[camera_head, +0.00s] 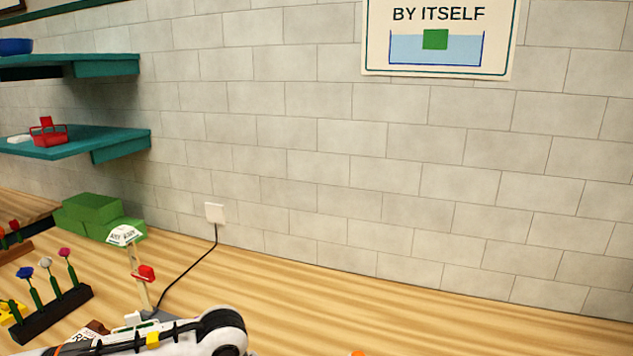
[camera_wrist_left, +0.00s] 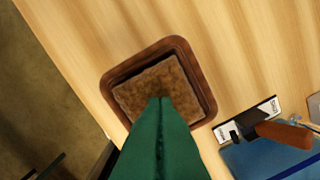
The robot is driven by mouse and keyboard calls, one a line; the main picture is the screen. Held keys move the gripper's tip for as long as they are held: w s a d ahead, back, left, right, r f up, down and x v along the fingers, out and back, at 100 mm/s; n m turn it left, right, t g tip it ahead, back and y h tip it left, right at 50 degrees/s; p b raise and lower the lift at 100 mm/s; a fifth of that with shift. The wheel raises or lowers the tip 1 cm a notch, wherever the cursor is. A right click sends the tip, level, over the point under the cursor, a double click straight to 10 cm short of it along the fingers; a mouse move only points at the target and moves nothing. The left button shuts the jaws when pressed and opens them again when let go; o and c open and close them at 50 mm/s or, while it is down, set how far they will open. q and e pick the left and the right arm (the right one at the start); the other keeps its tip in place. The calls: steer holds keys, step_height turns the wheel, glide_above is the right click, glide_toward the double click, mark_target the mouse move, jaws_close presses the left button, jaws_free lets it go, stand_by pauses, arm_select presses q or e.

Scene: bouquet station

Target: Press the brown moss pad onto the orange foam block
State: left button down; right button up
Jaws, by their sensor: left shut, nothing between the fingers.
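The brown moss pad (camera_wrist_left: 152,85) lies in a dark brown square wooden tray (camera_wrist_left: 113,73) in the left wrist view. My left gripper (camera_wrist_left: 160,102) has green fingers, closed together with nothing between them. Its tips overlap the near part of the pad in the picture; I cannot tell if they touch it. The orange foam block is not clearly seen; only a small orange bit (camera_head: 358,353) shows at the bottom edge of the head view, and I cannot tell what it is. My right gripper is in neither view.
In the left wrist view, a tool with a brown handle (camera_wrist_left: 284,133) lies by a blue surface (camera_wrist_left: 255,162), right of the tray. The table edge is at left. The head view shows green blocks (camera_head: 92,208), a flower rack (camera_head: 50,312) and a small stand (camera_head: 138,270).

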arm_select(q)
steer(key=shift+s+f+b, duration=0.2)
steer(key=shift+f+b, duration=0.1)
stand_by(1.3)
steer(key=shift+r, duration=0.15)
steer(key=shift+w+r+p, duration=0.2)
steer(key=shift+r+p, duration=0.1)
steer(key=shift+r, duration=0.35)
steer(key=shift+r+p, duration=0.9)
steer(key=shift+r, duration=2)
